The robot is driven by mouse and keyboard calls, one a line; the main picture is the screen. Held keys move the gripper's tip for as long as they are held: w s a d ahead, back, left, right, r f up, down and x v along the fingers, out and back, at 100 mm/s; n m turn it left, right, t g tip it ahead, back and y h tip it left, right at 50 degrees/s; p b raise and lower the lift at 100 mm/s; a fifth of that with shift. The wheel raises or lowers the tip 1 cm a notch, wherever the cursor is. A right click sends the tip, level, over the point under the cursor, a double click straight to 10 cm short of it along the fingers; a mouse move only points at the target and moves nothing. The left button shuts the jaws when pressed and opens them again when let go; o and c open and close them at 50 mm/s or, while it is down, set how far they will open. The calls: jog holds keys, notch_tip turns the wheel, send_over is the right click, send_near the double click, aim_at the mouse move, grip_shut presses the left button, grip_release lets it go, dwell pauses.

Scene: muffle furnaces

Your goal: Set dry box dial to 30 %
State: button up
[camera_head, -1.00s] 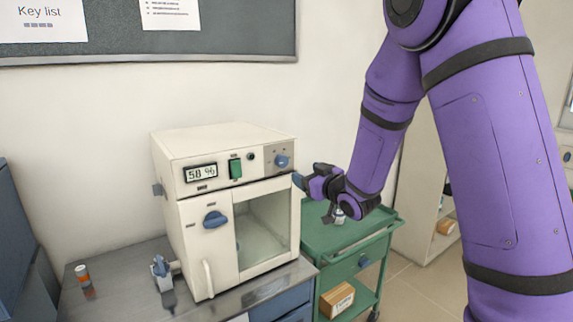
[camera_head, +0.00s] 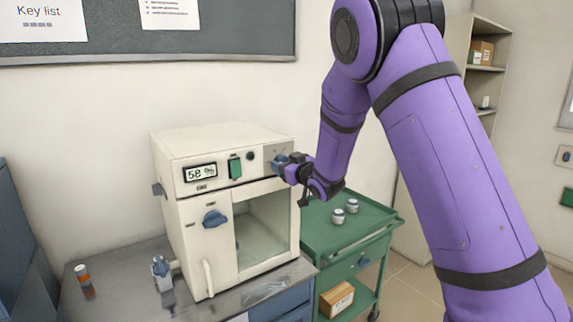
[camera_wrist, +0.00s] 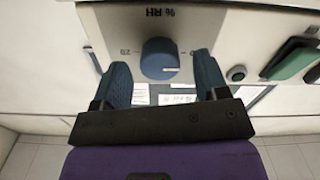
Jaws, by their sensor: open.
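The dry box (camera_head: 215,160) is a cream cabinet on the grey bench; its display (camera_head: 200,172) reads 58 %. Its blue round dial (camera_wrist: 159,60) shows in the wrist view on a grey plate marked "% RH", with a "20" mark at the left. In the wrist view my gripper (camera_wrist: 162,80) is open, one blue finger on each side of the dial, with a visible gap to each. In the head view my gripper (camera_head: 288,168) is at the upper right of the box front and partly hides the dial.
A green switch (camera_head: 235,168) and a dark button (camera_head: 250,156) sit left of the dial. A blue door knob (camera_head: 214,218) is below. A green cart (camera_head: 335,240) with two small jars stands right of the box.

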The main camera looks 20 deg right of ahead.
jog(key=c, duration=0.9)
jog(key=shift+m, duration=11.8)
